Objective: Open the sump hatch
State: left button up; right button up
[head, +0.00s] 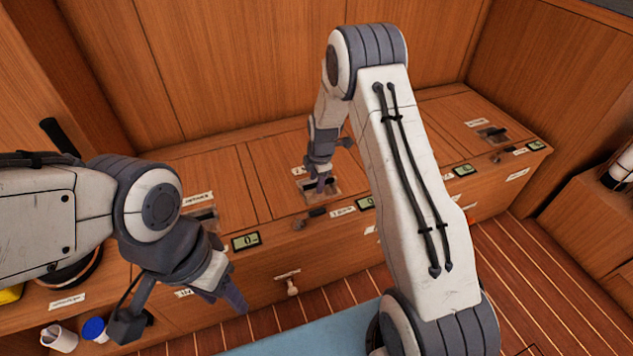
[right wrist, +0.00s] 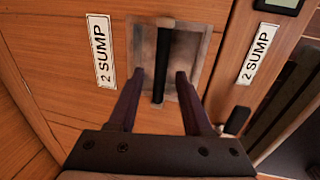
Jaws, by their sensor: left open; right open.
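The sump hatch (head: 275,158) is a wooden lid in the bench top, shut flush with the lids beside it. In the right wrist view its label (right wrist: 101,51) reads "2 SUMP". A dark bar handle (right wrist: 163,65) spans a recessed metal plate (right wrist: 188,52) in the lid. My right gripper (right wrist: 160,75) is open over this recess, one finger on each side of the bar. In the head view my right gripper (head: 320,185) points down at the recess. My left gripper (head: 232,295) is open and empty in front of the bench, left of the hatch.
Small displays (head: 245,241) and a lever (head: 316,212) line the bench's front edge. A T-shaped knob (head: 289,283) sticks out of the front panel. A mug (head: 58,338) and a blue-lidded jar (head: 95,329) stand at lower left. The plank floor (head: 535,270) is clear at right.

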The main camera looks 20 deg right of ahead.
jog(key=shift+c, duration=0.2)
grip_shut()
dwell(1.2)
